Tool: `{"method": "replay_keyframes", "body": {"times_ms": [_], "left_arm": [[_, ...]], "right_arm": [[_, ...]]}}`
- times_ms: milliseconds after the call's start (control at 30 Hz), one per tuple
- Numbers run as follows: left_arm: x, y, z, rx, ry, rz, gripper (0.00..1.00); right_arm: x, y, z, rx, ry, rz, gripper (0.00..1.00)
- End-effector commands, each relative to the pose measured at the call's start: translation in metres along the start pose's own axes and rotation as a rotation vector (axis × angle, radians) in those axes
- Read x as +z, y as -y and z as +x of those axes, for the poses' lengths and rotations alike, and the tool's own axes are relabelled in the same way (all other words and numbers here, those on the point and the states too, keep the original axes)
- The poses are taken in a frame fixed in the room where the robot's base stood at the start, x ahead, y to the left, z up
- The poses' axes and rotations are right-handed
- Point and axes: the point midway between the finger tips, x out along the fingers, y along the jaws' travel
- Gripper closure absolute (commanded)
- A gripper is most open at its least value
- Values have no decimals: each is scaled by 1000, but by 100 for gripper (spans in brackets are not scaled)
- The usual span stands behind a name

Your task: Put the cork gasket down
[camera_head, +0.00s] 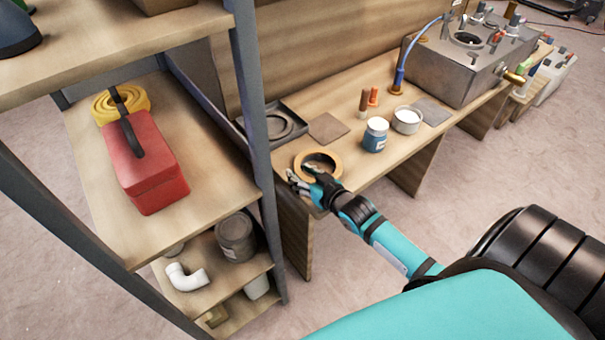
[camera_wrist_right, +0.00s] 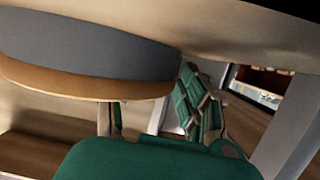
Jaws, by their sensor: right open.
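The cork gasket (camera_head: 337,157) is a tan ring at the near left end of the wooden bench, beside the bench edge. My right gripper (camera_head: 303,181) is at the near side of the ring, with its fingers open and overlapping the ring in this view. In the right wrist view a tan curved edge under a grey band (camera_wrist_right: 90,88), probably the gasket, is large and close at the left. The green fingers (camera_wrist_right: 160,112) are spread, and nothing shows clamped between them. Whether they touch the ring, I cannot tell. My left gripper is not in view.
On the bench (camera_head: 345,95) are a dark tray with a ring (camera_head: 277,122), a brown square sheet (camera_head: 327,128), a blue jar (camera_head: 375,135), a white tub (camera_head: 407,120) and a metal tank (camera_head: 450,67). A shelf rack with a red toolbox (camera_head: 147,165) stands left, its post near the bench end.

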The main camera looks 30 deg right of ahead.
Motion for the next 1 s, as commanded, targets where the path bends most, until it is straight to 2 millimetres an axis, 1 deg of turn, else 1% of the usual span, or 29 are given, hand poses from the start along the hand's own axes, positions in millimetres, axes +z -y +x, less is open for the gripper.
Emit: {"method": "replay_keyframes", "body": {"times_ms": [133, 233, 367, 500, 600, 700, 833, 1000], "left_arm": [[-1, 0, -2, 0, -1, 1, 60], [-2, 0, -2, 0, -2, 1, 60], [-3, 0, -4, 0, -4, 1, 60], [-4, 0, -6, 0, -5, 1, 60], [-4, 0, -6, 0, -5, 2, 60], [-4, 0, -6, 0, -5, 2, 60], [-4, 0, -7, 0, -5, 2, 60], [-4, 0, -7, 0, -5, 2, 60]], "right_arm": [[-3, 0, -3, 0, 0, 0, 57], [-2, 0, -16, 0, 2, 0, 57], [-2, 0, -42, 0, 3, 0, 57], [-2, 0, -73, 0, 4, -1, 57], [-2, 0, -92, 0, 4, -1, 57], [-2, 0, -106, 0, 3, 0, 57], [-2, 0, -117, 0, 1, 0, 57], [-3, 0, -121, 0, -1, 0, 57]]}}
